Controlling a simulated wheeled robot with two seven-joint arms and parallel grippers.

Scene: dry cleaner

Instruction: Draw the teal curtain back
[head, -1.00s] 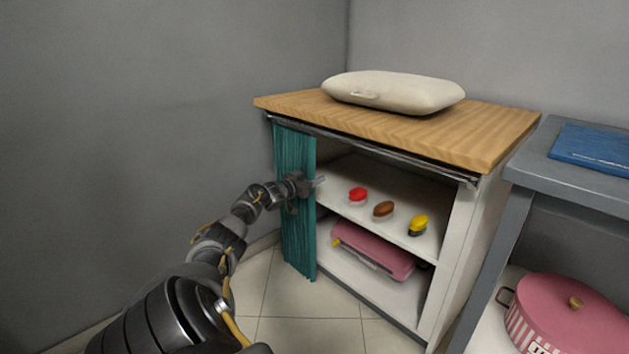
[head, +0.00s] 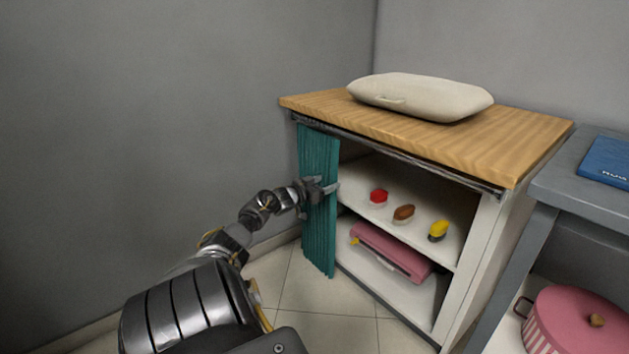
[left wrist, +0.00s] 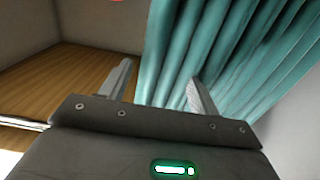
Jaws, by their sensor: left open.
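The teal curtain (head: 318,240) hangs from a dark rail (head: 400,155) under the cabinet's wooden top. It is bunched in narrow folds at the left end of the opening, and the rest of the front is uncovered. My left gripper (head: 328,187) is at the curtain's front, about halfway up, with its fingertips near the curtain's right edge. In the left wrist view the fingers (left wrist: 160,85) are apart, and the curtain (left wrist: 235,45) fills the space behind the right finger and part of the gap. I cannot tell whether they touch it. My right gripper is not in view.
The open shelves hold a red item (head: 378,196), a brown item (head: 403,213), a yellow item (head: 438,230) and a pink case (head: 390,252). A cream cushion-like bag (head: 420,97) lies on top. A grey table (head: 575,190) stands close at right; a wall is at left.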

